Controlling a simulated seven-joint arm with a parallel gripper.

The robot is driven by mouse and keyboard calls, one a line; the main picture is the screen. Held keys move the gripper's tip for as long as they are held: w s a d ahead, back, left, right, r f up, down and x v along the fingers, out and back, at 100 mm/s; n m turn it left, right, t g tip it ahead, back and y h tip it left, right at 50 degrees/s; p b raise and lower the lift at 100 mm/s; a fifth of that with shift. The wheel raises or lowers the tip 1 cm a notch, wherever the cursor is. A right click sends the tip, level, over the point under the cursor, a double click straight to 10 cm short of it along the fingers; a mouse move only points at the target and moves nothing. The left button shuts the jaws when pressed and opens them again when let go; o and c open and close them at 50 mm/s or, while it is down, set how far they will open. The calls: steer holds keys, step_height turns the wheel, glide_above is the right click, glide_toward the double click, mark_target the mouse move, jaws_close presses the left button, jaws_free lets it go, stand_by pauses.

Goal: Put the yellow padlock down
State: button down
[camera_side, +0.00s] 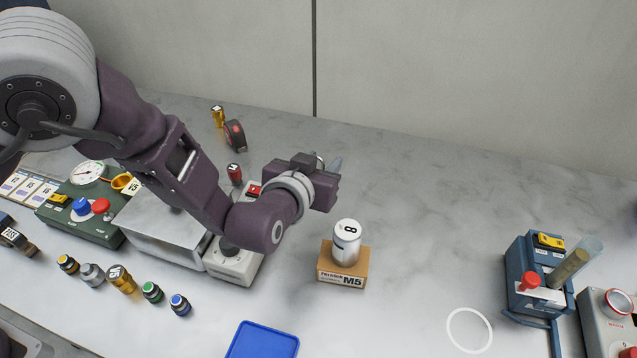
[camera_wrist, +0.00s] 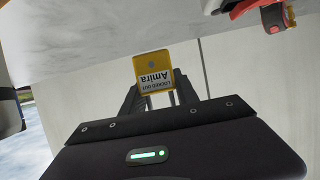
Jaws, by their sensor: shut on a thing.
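The yellow padlock (camera_wrist: 154,70) shows in the wrist view, with a white label reading "LOCKED OUT Amira". My gripper (camera_wrist: 158,94) is shut on it, with its dark fingers on either side of the padlock's lower part. In the side view my gripper (camera_side: 332,166) is held above the counter, near the middle of the picture. The padlock's yellow body cannot be made out there; the wrist and gripper seem to hide it.
A white cylinder marked 8 (camera_side: 346,240) stands on a cardboard M5 box (camera_side: 341,272). A blue tray (camera_side: 262,342) and a white ring (camera_side: 469,330) lie in front. A blue device (camera_side: 532,275) stands right. Open counter lies between box and device.

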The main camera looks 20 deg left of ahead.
steer(key=w+a+r, duration=0.3)
steer(key=w+a, duration=0.4)
steer(key=a, duration=0.2)
steer(key=w+a+r, duration=0.3)
steer(key=w+a, duration=0.3)
steer(key=a, duration=0.2)
steer(key=w+a, duration=0.3)
steer(key=a, duration=1.5)
steer(key=s+a+f, duration=0.1)
steer(key=s+a, duration=0.5)
steer(key=a, duration=0.4)
steer(key=s+a+f, duration=0.2)
steer(key=s+a, duration=0.4)
steer(key=a, duration=0.5)
steer(key=s+a+f, duration=0.1)
steer(key=s+a, duration=0.5)
steer(key=a, duration=0.4)
steer(key=shift+n+y, duration=0.3)
steer(key=shift+y, duration=0.1)
step_height(320, 180, down, 10)
steer(key=shift+a+f, duration=0.1)
